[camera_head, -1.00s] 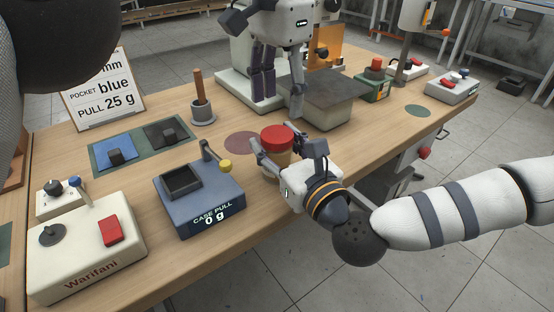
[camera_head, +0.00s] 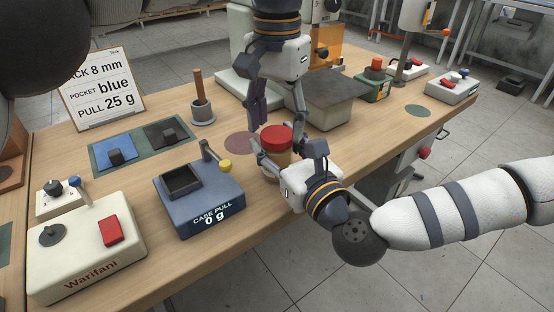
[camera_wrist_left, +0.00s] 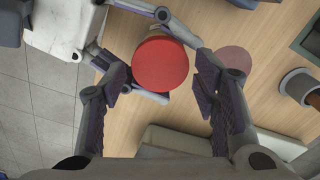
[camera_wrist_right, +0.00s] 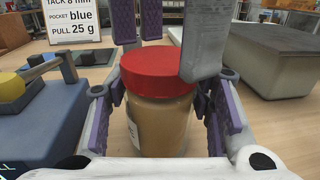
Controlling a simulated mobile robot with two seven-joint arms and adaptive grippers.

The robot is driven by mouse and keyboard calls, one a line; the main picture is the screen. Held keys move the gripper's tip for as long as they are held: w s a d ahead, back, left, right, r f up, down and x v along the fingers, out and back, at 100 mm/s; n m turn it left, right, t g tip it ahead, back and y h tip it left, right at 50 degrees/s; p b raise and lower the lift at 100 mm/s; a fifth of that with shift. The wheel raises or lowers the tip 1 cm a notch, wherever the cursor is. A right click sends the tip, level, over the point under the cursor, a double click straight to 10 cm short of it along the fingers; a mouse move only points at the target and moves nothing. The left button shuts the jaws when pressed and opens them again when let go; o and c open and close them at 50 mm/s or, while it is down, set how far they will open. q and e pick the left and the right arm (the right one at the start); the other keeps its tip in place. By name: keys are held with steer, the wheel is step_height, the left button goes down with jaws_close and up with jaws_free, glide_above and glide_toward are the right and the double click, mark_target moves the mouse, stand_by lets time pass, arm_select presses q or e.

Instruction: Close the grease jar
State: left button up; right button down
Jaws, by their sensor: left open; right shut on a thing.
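The grease jar (camera_wrist_right: 160,128) stands upright, with tan contents showing through its wall and a pale label at its left. Its red lid (camera_head: 276,138) sits on top of the jar; I cannot tell whether it is screwed tight. My right gripper (camera_wrist_right: 158,112) is shut on the jar's body from the near side. My left gripper (camera_head: 278,118) points down from above and is open. In the left wrist view its fingers stand on either side of the red lid (camera_wrist_left: 160,64), with gaps. In the right wrist view a left finger hides part of the lid's right edge.
A blue-grey CASE PULL scale (camera_head: 200,200) stands left of the jar, with a pestle in a grey cup (camera_head: 203,112) behind it. A grey-topped block (camera_head: 333,92) is behind right. A dull red disc (camera_head: 241,143) marks the bench beside the jar.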

arm_select(q)
steer(key=shift+f, duration=0.75)
steer(key=c, duration=1)
steer(key=shift+m, duration=0.8)
steer(key=o, duration=1.3)
steer(key=shift+r, duration=0.15)
step_height(320, 180, up, 4)
steer(key=shift+r, duration=0.15)
